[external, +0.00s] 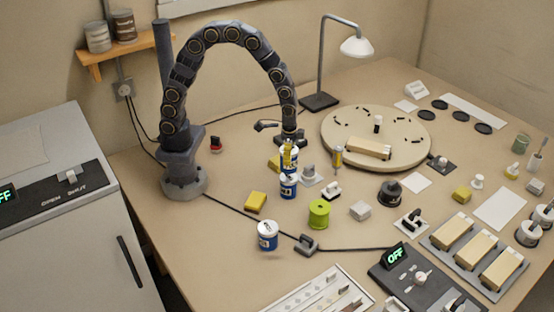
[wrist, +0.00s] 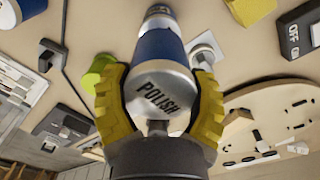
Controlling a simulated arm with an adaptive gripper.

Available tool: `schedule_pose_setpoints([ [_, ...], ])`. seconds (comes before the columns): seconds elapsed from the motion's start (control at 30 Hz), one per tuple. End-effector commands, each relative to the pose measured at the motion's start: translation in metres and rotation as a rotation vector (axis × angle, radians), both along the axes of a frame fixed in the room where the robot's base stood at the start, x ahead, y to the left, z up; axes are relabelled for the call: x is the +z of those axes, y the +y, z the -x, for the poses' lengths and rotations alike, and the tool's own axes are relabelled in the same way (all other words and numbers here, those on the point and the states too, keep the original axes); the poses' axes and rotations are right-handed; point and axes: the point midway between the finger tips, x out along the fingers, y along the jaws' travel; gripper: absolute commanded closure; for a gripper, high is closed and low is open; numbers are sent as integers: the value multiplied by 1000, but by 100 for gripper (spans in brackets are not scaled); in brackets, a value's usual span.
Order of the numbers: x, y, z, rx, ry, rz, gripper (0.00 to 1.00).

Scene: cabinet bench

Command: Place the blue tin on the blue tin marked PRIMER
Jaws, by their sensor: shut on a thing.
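My gripper (external: 289,150) points down with its yellow fingers shut on a blue tin (external: 290,166). In the wrist view, the fingers (wrist: 160,105) grip this tin on both sides, and its silver lid (wrist: 158,90) reads POLISH. No PRIMER marking is readable.
A green spool (external: 319,213) and a yellow block (external: 255,202) flank the lower tin. A round wooden board (external: 400,135) lies behind. A black cable (external: 250,220) crosses the bench in front.

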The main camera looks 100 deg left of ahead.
Motion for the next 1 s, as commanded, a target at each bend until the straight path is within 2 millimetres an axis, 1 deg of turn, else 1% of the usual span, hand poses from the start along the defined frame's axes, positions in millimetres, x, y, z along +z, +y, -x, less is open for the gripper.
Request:
schedule_pose_setpoints([
  [0.1, -18, 0, 0, 0, 9, 0, 71],
  [0.2, -31, 0, -1, 0, 4, 0, 71],
  [0.57, -35, 0, -1, 0, 1, 0, 71],
  [0.6, -35, 0, -1, 0, 1, 0, 33],
  [0.67, -35, 0, -1, 0, 1, 0, 8],
  [0.7, -35, 0, -1, 0, 1, 0, 4],
  [1.0, -34, 0, -1, 0, 1, 0, 4],
])
